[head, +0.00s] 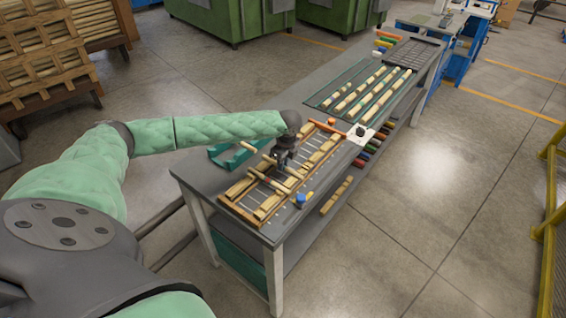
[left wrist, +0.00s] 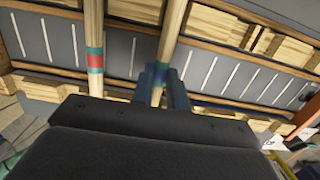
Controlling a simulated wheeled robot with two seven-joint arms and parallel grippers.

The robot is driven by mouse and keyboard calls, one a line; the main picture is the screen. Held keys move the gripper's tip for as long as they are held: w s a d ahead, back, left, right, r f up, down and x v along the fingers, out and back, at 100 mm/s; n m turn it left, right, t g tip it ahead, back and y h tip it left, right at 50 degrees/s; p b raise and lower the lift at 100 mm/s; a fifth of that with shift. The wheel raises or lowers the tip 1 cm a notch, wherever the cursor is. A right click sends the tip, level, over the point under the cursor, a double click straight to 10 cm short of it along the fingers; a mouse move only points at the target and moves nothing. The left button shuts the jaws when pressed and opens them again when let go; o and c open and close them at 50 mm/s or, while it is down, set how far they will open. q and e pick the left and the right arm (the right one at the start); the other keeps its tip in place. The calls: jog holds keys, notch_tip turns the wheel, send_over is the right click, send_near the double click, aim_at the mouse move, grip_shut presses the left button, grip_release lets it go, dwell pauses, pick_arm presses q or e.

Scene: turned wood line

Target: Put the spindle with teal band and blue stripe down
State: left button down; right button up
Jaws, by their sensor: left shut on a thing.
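My left gripper (head: 285,158) is over the wooden rack (head: 232,207) on the grey bench. In the left wrist view its fingers (left wrist: 162,90) are shut on a pale wooden spindle (left wrist: 174,18). Dark blue-teal banding shows on this spindle close to the fingers, which partly hide it. A second pale spindle (left wrist: 94,20), with a red and a teal band, lies beside it to the left, apart from the fingers. White lines mark the grey strip below them. I cannot tell whether the held spindle touches the rack. My right gripper is not in view.
Blocks of pale wood (left wrist: 215,25) line the rack. A teal holder (head: 228,157) stands at the bench's left side. A white plate with a black knob (head: 361,132) and a blue knob (head: 300,200) are near the rack. More spindles (head: 365,90) lie farther along the bench.

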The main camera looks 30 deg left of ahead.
aim_at(286, 168)
pick_arm(q)
jog(key=shift+f, duration=0.2)
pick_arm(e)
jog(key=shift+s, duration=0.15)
pick_arm(q)
jog(key=c, duration=1.4)
grip_release()
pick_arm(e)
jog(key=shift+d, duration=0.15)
pick_arm(q)
jog(key=shift+r+b, duration=0.3)
jog(key=shift+r, duration=0.15)
jog(key=shift+d+r+b, duration=0.25)
jog(key=shift+r+b, duration=0.3)
jog(key=shift+r, duration=0.65)
jog(key=shift+d+r+b, duration=0.15)
jog(key=shift+r+b, duration=0.35)
jog(key=shift+r, duration=1)
jog(key=shift+d+r+b, duration=0.2)
jog(key=shift+r+b, duration=0.35)
jog(key=shift+r, duration=1)
jog(key=shift+d+r+b, duration=0.15)
jog(key=shift+r+b, duration=0.35)
jog(key=shift+r, duration=1)
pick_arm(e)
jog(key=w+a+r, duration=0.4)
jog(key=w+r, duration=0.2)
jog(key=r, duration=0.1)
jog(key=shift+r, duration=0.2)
